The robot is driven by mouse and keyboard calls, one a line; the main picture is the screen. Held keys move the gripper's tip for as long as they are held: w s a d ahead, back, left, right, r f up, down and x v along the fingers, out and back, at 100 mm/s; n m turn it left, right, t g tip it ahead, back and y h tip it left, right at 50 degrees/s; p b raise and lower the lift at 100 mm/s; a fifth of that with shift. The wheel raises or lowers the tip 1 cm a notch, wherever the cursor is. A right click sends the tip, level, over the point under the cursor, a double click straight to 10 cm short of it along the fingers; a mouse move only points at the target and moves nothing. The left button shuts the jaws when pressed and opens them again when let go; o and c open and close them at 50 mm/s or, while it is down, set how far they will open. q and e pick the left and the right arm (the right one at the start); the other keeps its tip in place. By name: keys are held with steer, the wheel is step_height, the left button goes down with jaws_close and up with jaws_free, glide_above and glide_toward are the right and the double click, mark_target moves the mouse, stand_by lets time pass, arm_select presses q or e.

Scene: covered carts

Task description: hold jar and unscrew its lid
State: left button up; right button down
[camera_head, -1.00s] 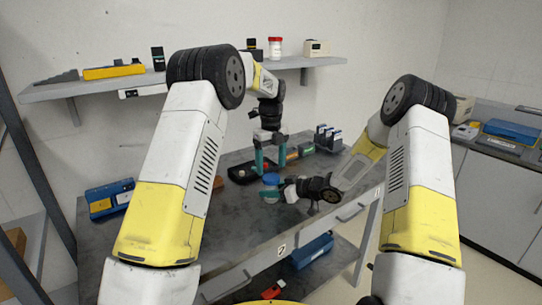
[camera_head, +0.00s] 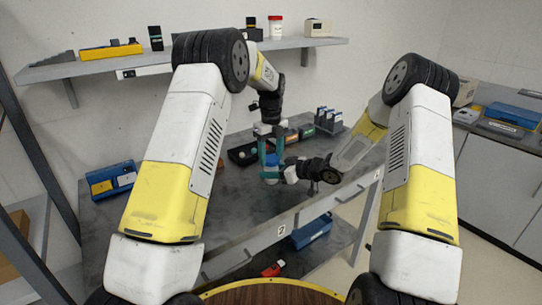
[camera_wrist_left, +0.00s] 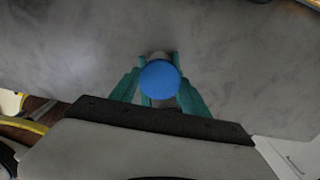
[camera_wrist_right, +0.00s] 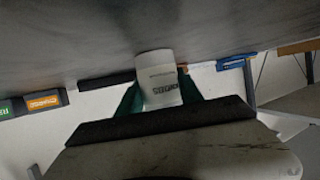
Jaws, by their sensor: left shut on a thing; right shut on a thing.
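The jar has a white body with dark print and a round blue lid. My left gripper (camera_head: 267,153) comes down from above with its teal fingers shut on the blue lid (camera_wrist_left: 160,79), which fills the gap between them in the left wrist view. My right gripper (camera_head: 274,174) comes in from the right, low over the bench, shut on the white jar (camera_wrist_right: 157,78). The jar looks upright. In the head view the grippers hide most of it.
A blue case (camera_head: 112,181) lies at the left. A wall shelf (camera_head: 85,68) runs above.

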arm_select(q)
steer(key=n, duration=0.4)
steer(key=shift+n, duration=0.4)
steer(key=n, duration=0.6)
steer(key=shift+n, duration=0.3)
steer(key=n, duration=0.6)
steer(key=shift+n, duration=0.4)
steer(key=n, duration=0.6)
steer(key=shift+r+n, duration=0.1)
steer(key=shift+n, duration=0.3)
steer(key=n, duration=0.4)
steer(key=shift+n, duration=0.3)
steer(key=n, duration=1.3)
steer(key=shift+n, duration=0.3)
